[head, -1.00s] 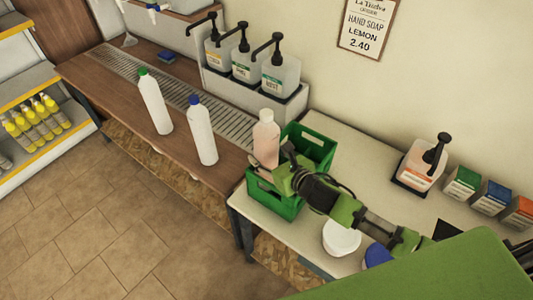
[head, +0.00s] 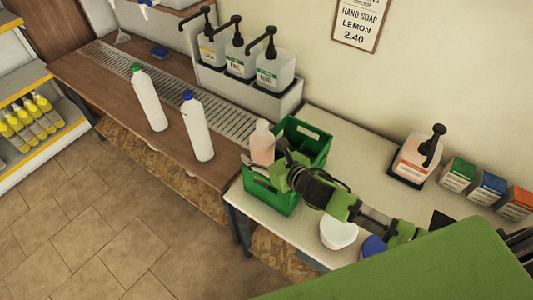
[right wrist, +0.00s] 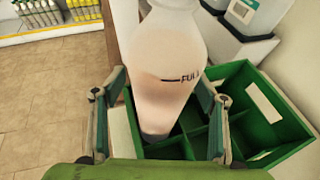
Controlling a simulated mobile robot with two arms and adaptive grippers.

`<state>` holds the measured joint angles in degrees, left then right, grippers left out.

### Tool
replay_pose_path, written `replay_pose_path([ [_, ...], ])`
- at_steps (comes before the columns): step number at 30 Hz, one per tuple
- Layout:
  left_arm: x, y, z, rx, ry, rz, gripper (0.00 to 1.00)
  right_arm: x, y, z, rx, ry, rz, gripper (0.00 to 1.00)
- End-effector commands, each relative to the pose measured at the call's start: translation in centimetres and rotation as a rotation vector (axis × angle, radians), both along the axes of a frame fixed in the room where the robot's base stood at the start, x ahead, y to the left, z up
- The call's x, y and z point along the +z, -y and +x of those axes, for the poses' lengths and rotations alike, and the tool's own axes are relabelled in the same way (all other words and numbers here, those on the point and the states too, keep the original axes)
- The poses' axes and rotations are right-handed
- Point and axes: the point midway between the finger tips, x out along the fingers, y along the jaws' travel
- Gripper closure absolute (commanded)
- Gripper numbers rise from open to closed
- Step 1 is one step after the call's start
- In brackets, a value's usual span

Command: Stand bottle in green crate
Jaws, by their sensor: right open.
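A pale pink, see-through bottle (head: 262,146) with a whitish top is upright at the left part of the green crate (head: 285,204). In the right wrist view the bottle (right wrist: 168,85) shows a "FULL" mark, and its base is down among the dividers of the crate (right wrist: 262,112), in a compartment at the near left. My right gripper (head: 262,165) is at the bottle. In the right wrist view its fingers (right wrist: 160,100) stand apart on either side of the bottle, with gaps visible. The bottle's foot is hidden by the crate wall in the head view. My left gripper is out of view.
Two white bottles, green-capped (head: 148,100) and blue-capped (head: 197,130), stand on the wooden counter left of the crate. Pump dispensers (head: 240,60) stand behind. A white tub (head: 338,233) and an orange-labelled pump bottle (head: 415,160) are to the right.

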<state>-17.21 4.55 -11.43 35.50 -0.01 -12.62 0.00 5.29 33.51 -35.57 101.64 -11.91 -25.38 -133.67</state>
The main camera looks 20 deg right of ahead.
Motion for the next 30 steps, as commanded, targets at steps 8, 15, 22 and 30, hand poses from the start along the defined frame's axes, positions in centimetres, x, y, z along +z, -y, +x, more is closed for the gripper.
replay_pose_path([
  [8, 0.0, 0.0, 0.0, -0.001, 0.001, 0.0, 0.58, 1.8, 0.8, -2.2, 0.002, 0.0, -0.003, 0.34],
  [15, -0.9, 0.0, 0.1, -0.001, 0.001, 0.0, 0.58, 3.5, 2.1, -6.5, 0.001, -0.002, -0.004, 0.34],
  [22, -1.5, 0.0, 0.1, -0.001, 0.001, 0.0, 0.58, 4.9, 3.1, -9.5, 0.0, -0.002, -0.001, 0.34],
  [30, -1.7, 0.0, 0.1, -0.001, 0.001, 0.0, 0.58, 5.7, 3.4, -10.6, 0.0, 0.0, 0.001, 0.34],
])
